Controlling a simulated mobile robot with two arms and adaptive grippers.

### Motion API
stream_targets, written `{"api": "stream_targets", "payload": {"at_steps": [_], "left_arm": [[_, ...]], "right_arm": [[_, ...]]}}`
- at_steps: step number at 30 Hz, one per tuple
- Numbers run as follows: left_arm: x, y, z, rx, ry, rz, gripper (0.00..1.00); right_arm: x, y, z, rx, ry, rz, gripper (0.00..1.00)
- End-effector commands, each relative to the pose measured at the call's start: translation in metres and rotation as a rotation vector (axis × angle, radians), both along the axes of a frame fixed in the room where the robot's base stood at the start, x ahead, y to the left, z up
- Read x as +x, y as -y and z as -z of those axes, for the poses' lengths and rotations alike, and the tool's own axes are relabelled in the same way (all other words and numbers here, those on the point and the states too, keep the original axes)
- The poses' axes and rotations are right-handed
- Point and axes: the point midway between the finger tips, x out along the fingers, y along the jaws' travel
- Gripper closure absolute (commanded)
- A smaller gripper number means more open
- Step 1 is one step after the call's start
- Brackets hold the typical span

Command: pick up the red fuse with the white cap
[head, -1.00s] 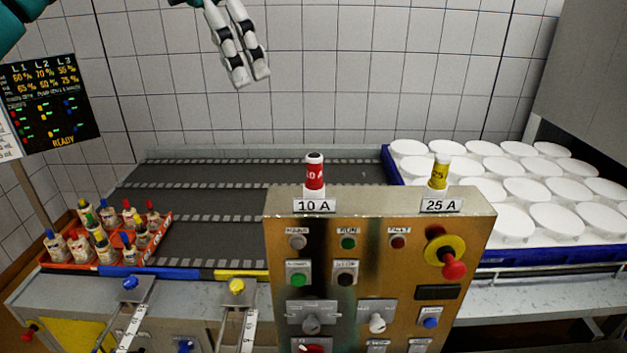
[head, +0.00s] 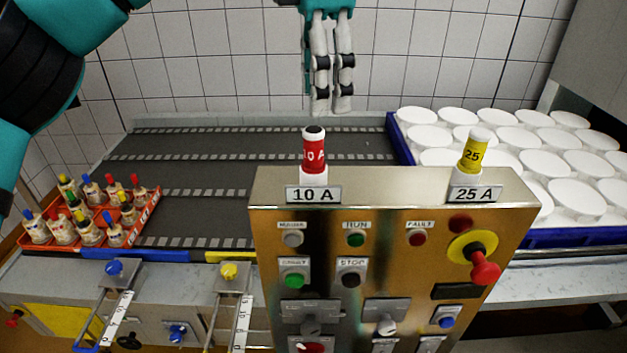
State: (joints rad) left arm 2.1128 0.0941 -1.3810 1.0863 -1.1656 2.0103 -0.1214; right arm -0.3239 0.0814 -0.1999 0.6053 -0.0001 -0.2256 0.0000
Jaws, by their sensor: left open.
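The red fuse (head: 314,155) stands upright on top of the brass control panel (head: 400,190), over the label "10 A". Its body is red with white lettering. Its cap is white with a dark top, and its foot is white. My left gripper (head: 332,108) hangs with its fingers pointing down, above and slightly right of the fuse in the picture. It is open, with a narrow gap between the fingers and nothing in it. The fingertips appear apart from the fuse; how far behind it they are is hard to tell. My right gripper is not in view.
A yellow fuse (head: 473,153) stands on the panel's right, over "25 A". A blue crate (head: 575,237) of white moulds lies at the right. An orange tray (head: 146,217) of small bottles stands at the left. The dark conveyor (head: 200,180) behind the panel is clear.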

Motion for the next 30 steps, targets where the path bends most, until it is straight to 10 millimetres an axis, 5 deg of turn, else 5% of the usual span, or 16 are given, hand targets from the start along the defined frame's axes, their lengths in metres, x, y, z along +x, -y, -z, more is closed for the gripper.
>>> {"api": "stream_targets", "payload": {"at_steps": [12,21,30], "left_arm": [[-0.001,-0.002,0.04,0.001,0.0,-0.001,0.47],[-0.003,-0.005,0.08,0.0,-0.001,-0.001,0.47],[-0.003,-0.005,0.086,-0.002,0.002,-0.002,0.49]], "right_arm": [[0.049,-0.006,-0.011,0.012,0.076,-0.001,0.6],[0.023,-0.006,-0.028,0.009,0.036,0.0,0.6],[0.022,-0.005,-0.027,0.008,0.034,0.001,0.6]]}}
